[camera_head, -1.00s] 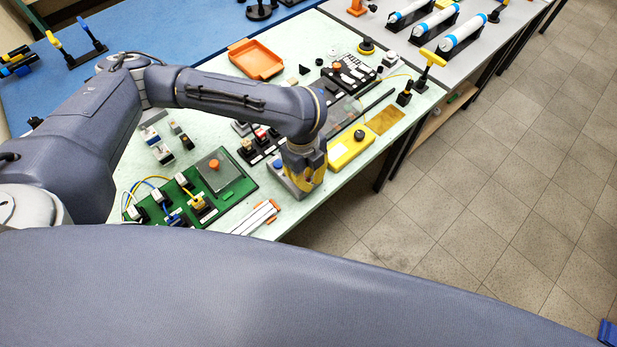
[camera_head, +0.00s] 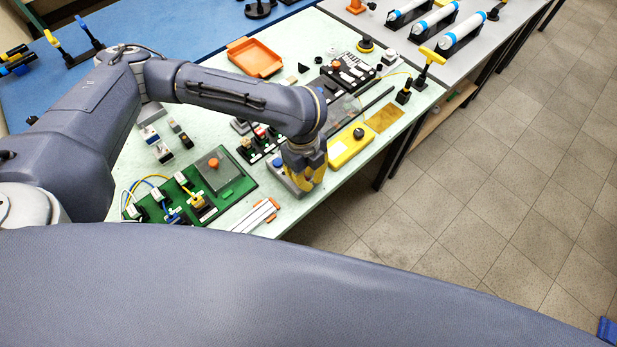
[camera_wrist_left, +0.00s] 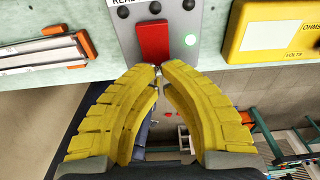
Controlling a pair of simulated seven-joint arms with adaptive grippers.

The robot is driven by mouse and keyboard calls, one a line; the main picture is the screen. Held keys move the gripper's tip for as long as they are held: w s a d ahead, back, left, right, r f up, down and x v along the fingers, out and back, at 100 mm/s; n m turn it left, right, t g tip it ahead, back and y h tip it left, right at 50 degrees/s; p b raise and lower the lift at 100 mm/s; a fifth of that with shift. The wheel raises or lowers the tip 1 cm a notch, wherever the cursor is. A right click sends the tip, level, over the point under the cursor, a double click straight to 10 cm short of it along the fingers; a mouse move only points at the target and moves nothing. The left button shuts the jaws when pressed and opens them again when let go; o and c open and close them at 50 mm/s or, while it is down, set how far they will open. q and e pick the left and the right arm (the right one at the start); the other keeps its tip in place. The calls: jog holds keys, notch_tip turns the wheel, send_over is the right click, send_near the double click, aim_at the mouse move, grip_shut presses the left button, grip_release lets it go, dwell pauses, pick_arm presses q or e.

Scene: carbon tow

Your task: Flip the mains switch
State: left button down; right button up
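The panel shows in the head view as a grey box (camera_head: 286,184) at the table's front edge, partly covered by my gripper; the switch cannot be made out there. My left gripper (camera_wrist_left: 158,69) has its yellow fingertips together, just below the switch's lower edge in the wrist view. Nothing shows between them. Whether they touch the switch cannot be told. My right gripper is not in view.
A yellow meter (camera_head: 346,148) stands right of the box. A green circuit board (camera_head: 235,190) with wires and white bars with orange ends (camera_head: 258,214) lie to the left. An orange tray (camera_head: 256,58) is farther back. Open floor lies beyond the table's front edge.

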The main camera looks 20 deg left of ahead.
pick_arm(q)
jog(key=shift+r, duration=0.5)
jog(key=shift+r, duration=0.1)
notch_tip(320, 180, up, 14)
jog(key=s+d, duration=0.1)
jog(key=shift+d, duration=0.2)
dwell(0.5)
jog(key=shift+f, duration=0.3)
jog(key=shift+w+a+f, duration=0.1)
jog(key=shift+a+f, duration=0.05)
jog(key=shift+f, duration=1.55)
jog(key=shift+w+a+f, duration=0.15)
jog(key=shift+a+f, duration=0.05)
jog(key=shift+f, duration=1.45)
jog(key=shift+w+a+f, duration=0.1)
jog(key=shift+a+f, duration=0.05)
jog(key=shift+f, duration=1.55)
jog(key=shift+r, duration=0.1)
